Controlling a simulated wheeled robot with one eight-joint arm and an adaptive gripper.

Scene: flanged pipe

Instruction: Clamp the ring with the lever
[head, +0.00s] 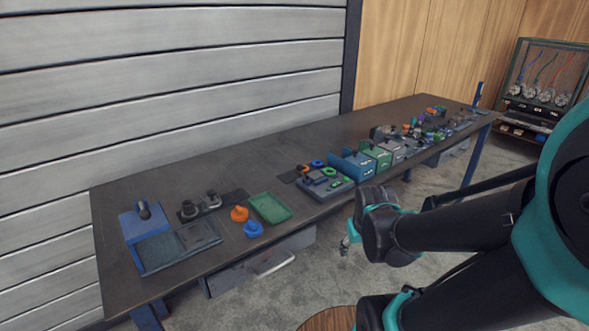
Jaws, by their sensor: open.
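My gripper (345,246) is open and hangs in front of the long table (240,165), off its front edge and above the floor. Nothing shows between its fingers, which are small in the picture. At the table's left end a blue block (150,231) carries a dark, upright pipe-like part (143,210). To its right stand two dark round fittings with grey tops, one (189,209) left of the other (212,199). I cannot tell which part is the ring or the lever at this size.
A dark shallow tray (160,256) lies at the front left. An orange knob-like part (239,213), a blue one (253,229) and a green tray (270,207) lie farther right. Blue and green boxes (353,164) and many small parts crowd the right half. The table's back left is clear.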

